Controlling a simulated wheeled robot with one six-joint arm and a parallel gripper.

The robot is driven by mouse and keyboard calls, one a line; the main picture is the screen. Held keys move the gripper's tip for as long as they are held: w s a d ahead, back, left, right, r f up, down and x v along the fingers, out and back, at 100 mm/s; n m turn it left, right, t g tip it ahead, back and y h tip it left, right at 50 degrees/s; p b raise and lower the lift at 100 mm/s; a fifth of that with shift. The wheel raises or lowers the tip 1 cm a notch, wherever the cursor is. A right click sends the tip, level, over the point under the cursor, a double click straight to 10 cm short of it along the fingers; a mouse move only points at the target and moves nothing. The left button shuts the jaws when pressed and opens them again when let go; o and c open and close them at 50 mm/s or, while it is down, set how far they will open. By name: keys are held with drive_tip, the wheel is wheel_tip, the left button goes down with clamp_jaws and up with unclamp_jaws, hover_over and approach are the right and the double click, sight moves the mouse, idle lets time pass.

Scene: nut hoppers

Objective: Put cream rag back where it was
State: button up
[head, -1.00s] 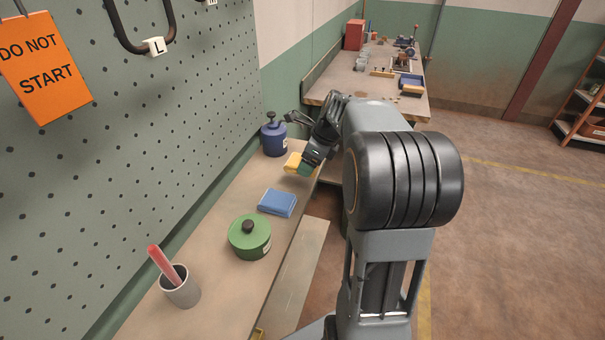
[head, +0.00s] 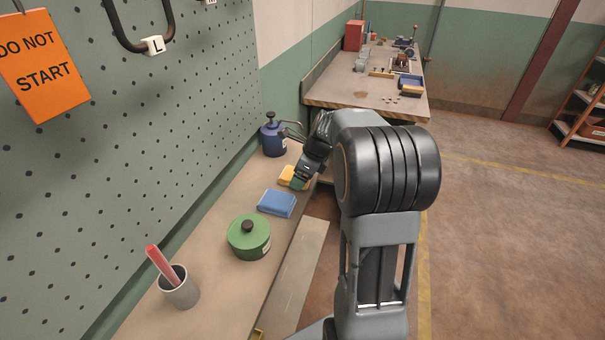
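My gripper (head: 301,178) is low over the far part of the near bench, beyond the blue folded cloth. It is shut on a yellow folded rag (head: 286,175), which sticks out to the left of the fingers. A green patch shows at the fingertips; I cannot tell whether it is part of the gripper. The rag looks more yellow than cream, and no other cream rag stands out. The blue folded cloth (head: 276,203) lies flat on the bench just nearer than the gripper. I cannot tell whether the held rag touches the bench.
A blue pump can (head: 273,138) stands behind the gripper by the pegboard. A green lidded tin (head: 249,238) and a grey cup (head: 180,291) with a red-handled tool stand nearer on the bench (head: 222,222). A farther workbench (head: 345,99) holds several items.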

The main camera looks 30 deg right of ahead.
drive_tip(key=shift+o, duration=1.3)
drive_tip(key=shift+r, duration=0.1)
drive_tip(key=p+v, duration=0.1)
drive_tip(key=v, duration=1.1)
